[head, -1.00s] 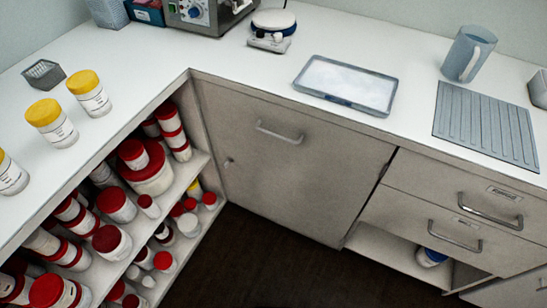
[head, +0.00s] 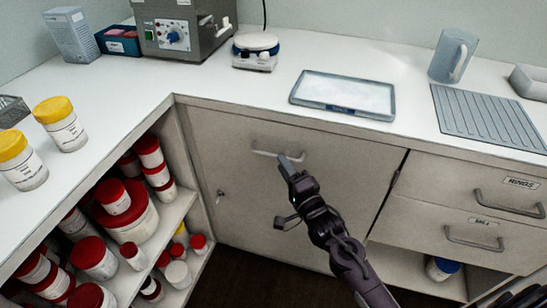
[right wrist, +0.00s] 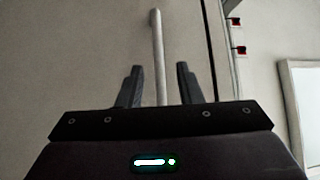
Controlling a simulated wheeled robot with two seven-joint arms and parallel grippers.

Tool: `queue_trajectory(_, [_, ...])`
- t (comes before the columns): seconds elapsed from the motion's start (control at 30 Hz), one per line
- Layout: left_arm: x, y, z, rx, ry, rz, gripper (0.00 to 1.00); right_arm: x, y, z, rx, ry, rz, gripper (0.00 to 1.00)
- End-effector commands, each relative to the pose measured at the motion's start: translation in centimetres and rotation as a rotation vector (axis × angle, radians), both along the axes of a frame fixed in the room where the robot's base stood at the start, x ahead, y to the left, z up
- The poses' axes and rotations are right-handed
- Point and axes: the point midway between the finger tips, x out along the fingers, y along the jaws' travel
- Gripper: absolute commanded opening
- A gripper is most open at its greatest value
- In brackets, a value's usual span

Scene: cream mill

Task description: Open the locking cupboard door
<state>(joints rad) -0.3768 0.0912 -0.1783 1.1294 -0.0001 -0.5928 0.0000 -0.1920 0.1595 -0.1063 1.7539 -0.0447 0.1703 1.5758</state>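The grey cupboard door (head: 245,205) is closed in the inner corner under the counter. A horizontal bar handle (head: 264,153) is near its top, and a small round lock (head: 220,194) is at its left edge. My right gripper (head: 287,166) is at the right part of the handle. In the right wrist view the two fingers (right wrist: 157,80) are apart, and the handle (right wrist: 157,35) lines up between them, clear of both. Its near end is hidden behind the gripper body. My left gripper is not in view.
Open shelves (head: 165,222) with red-lidded jars stand left of the door. Drawers (head: 470,190) with bar handles are to its right. A tray (head: 345,113), scale (head: 255,62) and mug (head: 453,55) stand on the counter. Dark floor shows below the door.

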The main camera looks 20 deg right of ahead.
Motion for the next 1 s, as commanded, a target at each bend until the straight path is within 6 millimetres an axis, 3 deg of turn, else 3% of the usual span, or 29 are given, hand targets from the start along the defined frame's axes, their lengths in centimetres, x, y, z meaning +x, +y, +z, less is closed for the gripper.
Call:
queue_trajectory(0.1, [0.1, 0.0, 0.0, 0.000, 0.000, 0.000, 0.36, 2.0, 0.5, 0.3, -0.001, -0.001, 0.001, 0.32])
queue_trajectory(0.3, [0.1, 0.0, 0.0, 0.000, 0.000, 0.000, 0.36, 3.9, 0.9, 0.5, -0.001, 0.001, 0.001, 0.32])
queue_trajectory(0.63, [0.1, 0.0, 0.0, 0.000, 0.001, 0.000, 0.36, 4.3, 0.9, 0.5, -0.002, 0.003, 0.000, 0.32])
queue_trajectory(0.87, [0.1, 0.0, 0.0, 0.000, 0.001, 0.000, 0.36, 4.3, 0.9, 0.5, -0.002, 0.003, 0.000, 0.02])
queue_trajectory(1.0, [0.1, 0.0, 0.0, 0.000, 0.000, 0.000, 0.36, 4.3, 0.9, 0.5, -0.002, 0.004, 0.000, 0.00])
